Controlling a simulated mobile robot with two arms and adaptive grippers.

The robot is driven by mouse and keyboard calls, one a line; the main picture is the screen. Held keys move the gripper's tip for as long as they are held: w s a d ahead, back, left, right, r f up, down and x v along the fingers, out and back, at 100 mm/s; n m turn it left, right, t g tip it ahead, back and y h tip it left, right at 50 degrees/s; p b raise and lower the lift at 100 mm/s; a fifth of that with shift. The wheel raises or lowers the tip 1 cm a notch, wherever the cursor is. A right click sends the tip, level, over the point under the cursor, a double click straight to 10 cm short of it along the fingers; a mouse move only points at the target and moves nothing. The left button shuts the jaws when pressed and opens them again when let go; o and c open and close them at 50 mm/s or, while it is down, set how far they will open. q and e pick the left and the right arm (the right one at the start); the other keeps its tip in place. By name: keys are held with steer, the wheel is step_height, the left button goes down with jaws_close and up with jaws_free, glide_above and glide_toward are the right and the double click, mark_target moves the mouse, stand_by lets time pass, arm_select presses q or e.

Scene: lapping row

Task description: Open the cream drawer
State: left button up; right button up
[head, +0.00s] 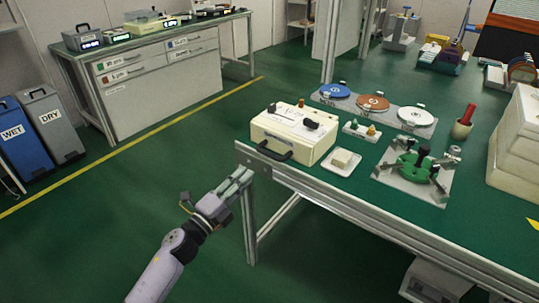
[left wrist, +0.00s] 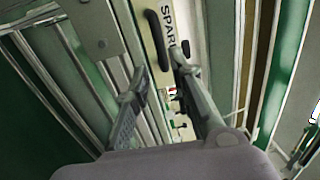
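The cream drawer (head: 292,138) is a cream box on the near left corner of the green table, with dark knobs on its top. Its black handle (head: 273,152) is on the front face, and I see no gap around that front. My left gripper (head: 246,177) is just below and left of the handle, by the table corner. In the left wrist view, the two fingers (left wrist: 160,68) are apart with nothing between them. The black handle (left wrist: 158,40) shows just beyond the tips, beside lettering starting "SPAR". My right gripper is not in view.
The table's metal edge (head: 350,208) runs under the drawer, close to my left gripper. A white dish (head: 341,170) with a pale block and a green fixture (head: 420,168) stand to the right.

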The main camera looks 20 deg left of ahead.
mark_target(269, 154)
arm_select(q)
steer(key=x, duration=1.1)
steer(key=shift+w, duration=0.2)
steer(key=shift+c, duration=0.2)
jaws_close()
